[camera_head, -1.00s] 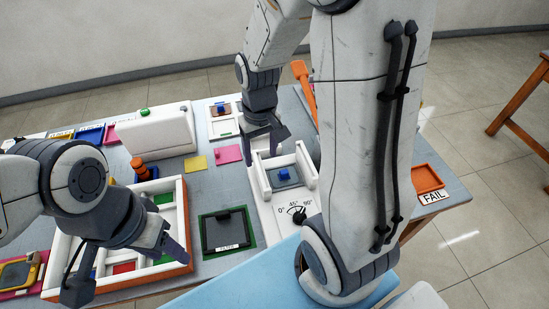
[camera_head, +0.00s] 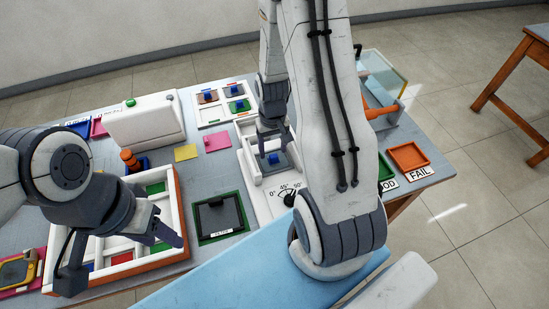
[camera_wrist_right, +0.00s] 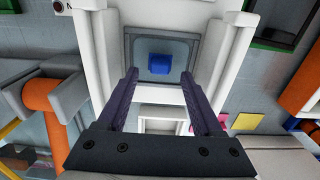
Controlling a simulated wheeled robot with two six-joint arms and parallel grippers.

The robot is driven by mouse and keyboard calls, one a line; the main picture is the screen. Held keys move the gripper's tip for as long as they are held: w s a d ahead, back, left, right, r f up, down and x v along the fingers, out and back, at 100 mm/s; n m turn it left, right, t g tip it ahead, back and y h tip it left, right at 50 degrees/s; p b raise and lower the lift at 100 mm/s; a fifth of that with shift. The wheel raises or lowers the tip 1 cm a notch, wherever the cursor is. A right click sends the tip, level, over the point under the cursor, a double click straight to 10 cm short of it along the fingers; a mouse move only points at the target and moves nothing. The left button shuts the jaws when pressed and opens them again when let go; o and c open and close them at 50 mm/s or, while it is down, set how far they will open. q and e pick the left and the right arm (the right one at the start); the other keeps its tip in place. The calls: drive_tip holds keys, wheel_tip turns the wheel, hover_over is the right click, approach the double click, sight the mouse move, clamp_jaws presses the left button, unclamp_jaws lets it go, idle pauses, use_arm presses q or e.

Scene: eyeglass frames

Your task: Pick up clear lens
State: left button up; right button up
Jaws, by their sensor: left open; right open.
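A greyish see-through square plate with a blue knob, which looks like the clear lens (camera_head: 284,168), lies in a white fixture (camera_head: 252,165) with raised side walls. In the right wrist view the lens (camera_wrist_right: 187,49) lies flat, its blue knob at its middle. My right gripper (camera_head: 273,148) is open and empty over the fixture. In the right wrist view its fingers (camera_wrist_right: 160,78) point toward the lens, spread wider than the knob, with nothing between them. My left gripper (camera_head: 125,255) is open and empty above the compartment tray (camera_head: 180,215); its arm hides part of that tray.
A black screen in a green frame (camera_head: 220,216) lies left of the fixture. More small plates with blue knobs sit in a white rack (camera_head: 222,103) behind. An orange FAIL tray (camera_head: 408,156) is at the right, by an orange-handled device (camera_head: 380,112). Pink and yellow pads lie behind-left.

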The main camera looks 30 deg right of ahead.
drive_tip(key=shift+f, duration=0.95)
clamp_jaws()
wheel_tip(320, 180, up, 10)
